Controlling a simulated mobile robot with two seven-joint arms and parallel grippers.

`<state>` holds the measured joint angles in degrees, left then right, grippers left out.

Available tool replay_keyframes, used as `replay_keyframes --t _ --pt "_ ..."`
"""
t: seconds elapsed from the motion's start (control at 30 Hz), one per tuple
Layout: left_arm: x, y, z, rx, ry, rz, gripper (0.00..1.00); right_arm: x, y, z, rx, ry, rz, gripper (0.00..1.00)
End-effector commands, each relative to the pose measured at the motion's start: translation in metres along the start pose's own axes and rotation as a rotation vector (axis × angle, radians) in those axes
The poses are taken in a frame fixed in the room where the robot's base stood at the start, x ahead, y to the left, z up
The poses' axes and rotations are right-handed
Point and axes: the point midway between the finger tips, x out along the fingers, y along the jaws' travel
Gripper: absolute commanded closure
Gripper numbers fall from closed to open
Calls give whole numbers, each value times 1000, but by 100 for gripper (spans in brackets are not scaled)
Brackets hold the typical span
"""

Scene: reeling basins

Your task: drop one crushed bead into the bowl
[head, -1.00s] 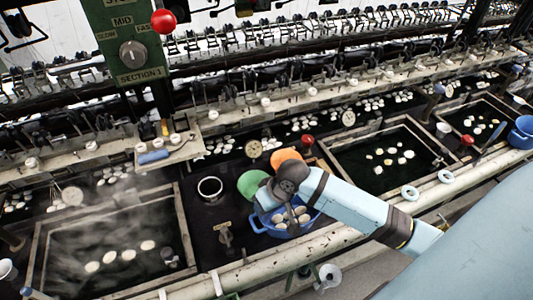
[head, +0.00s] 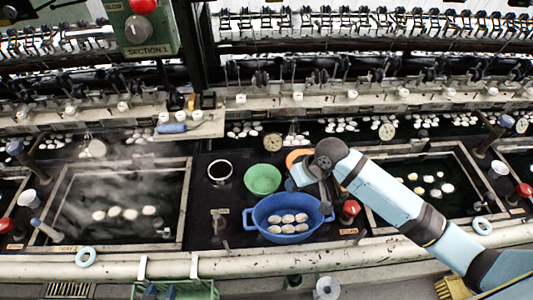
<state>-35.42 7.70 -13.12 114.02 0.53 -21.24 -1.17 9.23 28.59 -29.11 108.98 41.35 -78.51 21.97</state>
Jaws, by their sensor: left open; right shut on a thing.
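My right gripper (head: 325,203) hangs from the arm at the right, over the right end of the blue basin (head: 262,222). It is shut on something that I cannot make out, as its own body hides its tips. The basin holds several pale oval pieces (head: 288,228); I cannot tell whether any is a crushed bead. A green bowl (head: 262,179) stands behind the basin and looks empty. An orange bowl (head: 296,156) stands behind the gripper, mostly hidden by it. My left gripper is not in view.
Steaming water basins with floating pale pieces lie at the left (head: 118,185) and right (head: 425,190). A red-topped knob (head: 350,209) stands close right of the gripper. A black-lined cup (head: 220,171) stands left of the green bowl. A pale rail (head: 120,268) runs along the front.

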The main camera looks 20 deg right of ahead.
Motion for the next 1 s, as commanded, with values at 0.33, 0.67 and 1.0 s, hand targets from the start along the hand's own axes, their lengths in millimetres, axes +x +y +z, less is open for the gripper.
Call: replay_keyframes --t 0.33,0.67,1.0 --pt "4 -1 5 1 -2 1 57 16 -44 -91 -301 -97 -77 88" --pt "7 -1 9 2 0 2 57 20 -49 -110 -376 -128 -86 88" --pt "28 2 39 1 0 10 57 52 -38 -100 -376 -127 -85 88"
